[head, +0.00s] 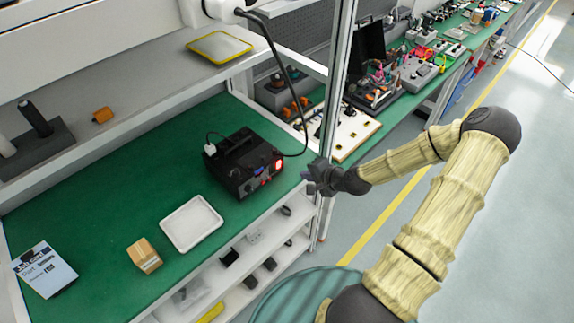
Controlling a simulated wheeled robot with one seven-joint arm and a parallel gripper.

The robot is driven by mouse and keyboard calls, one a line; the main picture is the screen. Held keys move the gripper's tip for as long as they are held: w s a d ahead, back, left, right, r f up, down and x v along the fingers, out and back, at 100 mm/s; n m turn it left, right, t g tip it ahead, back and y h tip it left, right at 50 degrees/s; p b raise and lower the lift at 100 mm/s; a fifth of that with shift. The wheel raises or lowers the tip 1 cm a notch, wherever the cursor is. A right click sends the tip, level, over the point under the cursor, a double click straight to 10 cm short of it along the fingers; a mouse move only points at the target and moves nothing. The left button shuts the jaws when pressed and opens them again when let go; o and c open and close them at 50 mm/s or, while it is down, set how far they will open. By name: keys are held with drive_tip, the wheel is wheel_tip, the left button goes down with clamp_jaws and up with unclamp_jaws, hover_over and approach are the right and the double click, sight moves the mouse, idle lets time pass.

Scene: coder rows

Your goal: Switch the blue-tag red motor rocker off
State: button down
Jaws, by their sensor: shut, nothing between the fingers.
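A black coder machine (236,158) stands on the green bench, with its front face turned to the right. A glowing red rocker (279,164) is at the right end of that face. Small blue and red details (263,179) show lower down beside it, too small to tell which is the blue tag or another rocker. My gripper (307,183) is shut and empty. It is to the right of the machine's front in the picture, close to the bench's front edge and apart from the rocker.
A metal post (331,100) rises just behind my gripper. A black cable (284,75) hangs over the machine. A white tray (191,222), a small cardboard box (144,255) and a job sheet (45,270) lie on the bench (110,215). Shelves are below.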

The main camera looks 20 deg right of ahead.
sight(280, 165)
drive_tip(key=w+a+f+p, duration=0.1)
drive_tip(key=w, duration=0.1)
drive_tip(key=w+a+f+p, duration=0.1)
drive_tip(key=w+a, duration=0.1)
drive_tip(key=w+a+f+p, duration=0.1)
drive_tip(key=w+p, duration=0.1)
drive_tip(key=w, duration=0.1)
drive_tip(key=shift+a+f, duration=0.1)
drive_tip(key=shift+a, duration=0.05)
drive_tip(key=shift+w+a+f, duration=0.1)
drive_tip(key=shift+w+a, duration=0.05)
drive_tip(key=shift+w, duration=0.25)
